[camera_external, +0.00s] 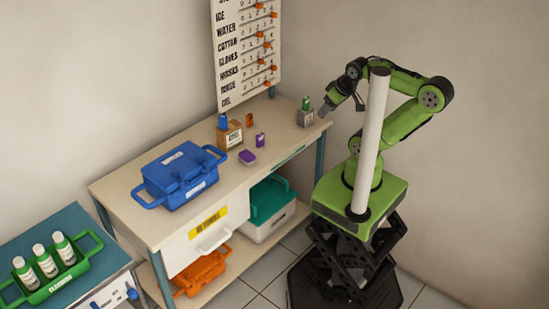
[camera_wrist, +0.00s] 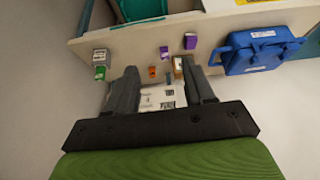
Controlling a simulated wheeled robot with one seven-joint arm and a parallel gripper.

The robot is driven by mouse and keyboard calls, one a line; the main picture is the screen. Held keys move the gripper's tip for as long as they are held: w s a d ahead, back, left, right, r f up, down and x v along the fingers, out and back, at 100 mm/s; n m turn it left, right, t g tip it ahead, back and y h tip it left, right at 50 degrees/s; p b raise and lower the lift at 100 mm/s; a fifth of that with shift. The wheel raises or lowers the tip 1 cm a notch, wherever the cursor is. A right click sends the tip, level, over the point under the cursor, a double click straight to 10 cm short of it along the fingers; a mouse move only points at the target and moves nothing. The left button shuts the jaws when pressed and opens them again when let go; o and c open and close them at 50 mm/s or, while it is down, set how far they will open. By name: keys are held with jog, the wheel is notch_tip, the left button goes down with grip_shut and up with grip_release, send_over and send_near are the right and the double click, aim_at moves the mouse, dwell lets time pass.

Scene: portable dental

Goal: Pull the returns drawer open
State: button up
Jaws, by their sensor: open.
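The returns drawer (camera_external: 196,245) is a white-fronted drawer with a yellow label (camera_external: 208,222) and a white handle (camera_external: 213,240), under the left part of the bench top. It looks shut. In the wrist view a piece of the white front with yellow shows at the top edge (camera_wrist: 260,2). My gripper (camera_external: 327,110) is above the right end of the bench, far from the drawer handle. In the wrist view its two fingers (camera_wrist: 160,85) are apart with nothing held between them.
A blue case (camera_external: 180,175) sits on the bench top (camera_external: 215,190) above the drawer. A cardboard box, small purple and orange items and a grey holder (camera_external: 305,117) stand farther right. Below are a teal-lidded bin (camera_external: 268,205) and an orange crate (camera_external: 203,272). Floor in front is clear.

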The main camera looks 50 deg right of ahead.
jog(key=w+a+n+b, duration=0.1)
jog(key=w+a, duration=0.1)
jog(key=w, duration=0.1)
jog(key=w+a+f+n+g+y, duration=0.1)
jog(key=w+a+n, duration=0.1)
jog(key=w+a, duration=0.1)
jog(key=w+a+f+n+b, duration=0.1)
jog(key=w+a, duration=0.1)
jog(key=w, duration=0.2)
jog(key=shift+w+a+n+g+y+b, duration=0.3)
jog(key=shift+w+n+y+b, duration=0.05)
jog(key=shift+w+n+y, duration=0.05)
jog(key=shift+c, duration=0.5)
jog(key=n+g+h+b, duration=0.2)
jog(key=n+b, duration=0.4)
jog(key=n, duration=0.7)
send_over(217, 243)
jog(key=s, duration=0.3)
notch_tip(217, 243, down, 30)
jog(key=f, duration=0.1)
jog(key=w+f+b, duration=0.1)
jog(key=f, duration=0.4)
jog(key=f+b, duration=0.1)
jog(key=f, duration=0.3)
jog(key=w+f+b, duration=0.1)
jog(key=f+b, duration=0.1)
jog(key=f, duration=0.3)
jog(key=shift+w+a+f, duration=0.1)
jog(key=shift+w+f, duration=0.2)
jog(key=shift+w, duration=0.05)
